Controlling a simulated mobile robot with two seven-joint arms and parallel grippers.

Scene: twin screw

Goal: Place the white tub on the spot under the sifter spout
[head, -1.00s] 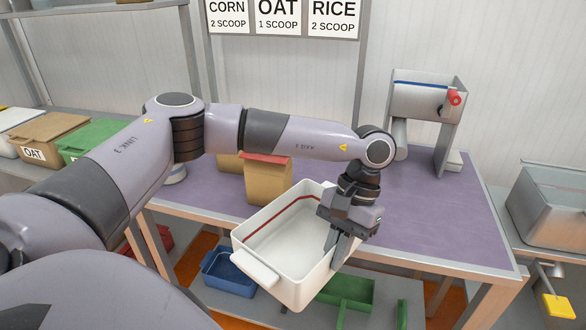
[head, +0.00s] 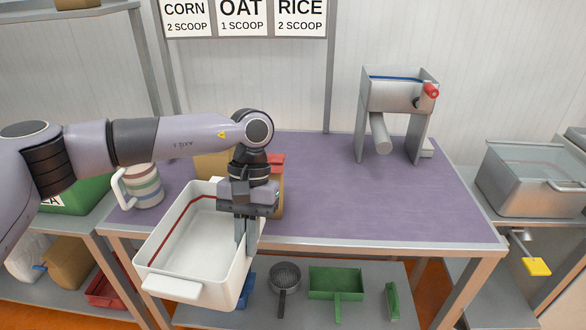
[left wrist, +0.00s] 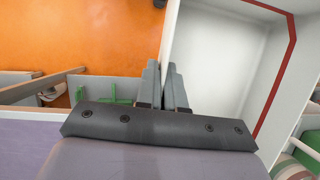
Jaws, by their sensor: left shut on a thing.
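The white tub (head: 185,262) has a red line inside and a handle at its near end. My left gripper (head: 246,245) is shut on the tub's right wall and holds it in the air at the table's front edge, tilted in the head view. In the left wrist view the fingers (left wrist: 165,88) pinch the wall of the tub (left wrist: 212,50). The sifter (head: 400,92) stands at the back right of the purple table, with a grey spout (head: 380,133) pointing down and a red knob. The tabletop under the spout is bare. My right gripper is not in view.
The purple table (head: 360,205) is clear at its middle and right. A striped jug (head: 143,188) and brown bags (head: 278,200) stand at its left. A metal bin (head: 535,185) is at the right. A sieve (head: 285,278) and green scoop (head: 336,284) lie on the lower shelf.

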